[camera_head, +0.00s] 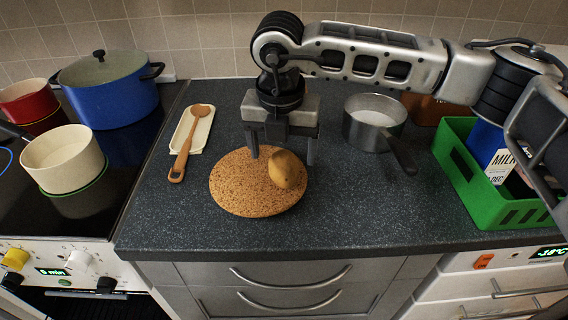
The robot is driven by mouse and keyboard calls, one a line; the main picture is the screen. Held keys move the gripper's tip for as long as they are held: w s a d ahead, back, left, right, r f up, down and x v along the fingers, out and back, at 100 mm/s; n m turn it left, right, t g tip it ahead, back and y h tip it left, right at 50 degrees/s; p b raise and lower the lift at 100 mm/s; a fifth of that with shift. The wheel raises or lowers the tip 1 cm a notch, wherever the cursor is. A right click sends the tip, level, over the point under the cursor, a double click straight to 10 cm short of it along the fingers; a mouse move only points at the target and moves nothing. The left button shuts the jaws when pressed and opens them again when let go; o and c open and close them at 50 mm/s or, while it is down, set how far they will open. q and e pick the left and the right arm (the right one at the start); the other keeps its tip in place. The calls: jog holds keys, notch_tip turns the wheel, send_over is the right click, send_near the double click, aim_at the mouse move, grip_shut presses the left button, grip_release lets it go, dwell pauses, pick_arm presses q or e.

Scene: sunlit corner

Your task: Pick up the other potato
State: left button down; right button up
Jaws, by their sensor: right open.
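One potato (287,170) shows, yellow-brown and oval, on the right part of the round cork mat (240,197). My right gripper (282,155) points down over the back of the mat. Its two fingers are apart, one to the left of the potato and one to its right and behind. The gripper is open and holds nothing that I can see. No second potato shows in this view. My left gripper is not in view.
A wooden spoon (184,148) lies on a pale rest left of the mat. A metal saucepan (372,124) stands to the right, its handle toward the front. A green crate (460,175) with a milk carton (488,158) is farther right. Pots, including a blue one (110,92), stand on the left stove.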

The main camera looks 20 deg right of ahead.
aim_at(284, 158)
notch_tip(284, 158, down, 4)
jog(key=shift+w+d+p, duration=0.15)
jog(key=shift+p, duration=0.2)
jog(key=c, duration=1.2)
jog(key=shift+o, duration=0.2)
jog(key=shift+r, duration=0.15)
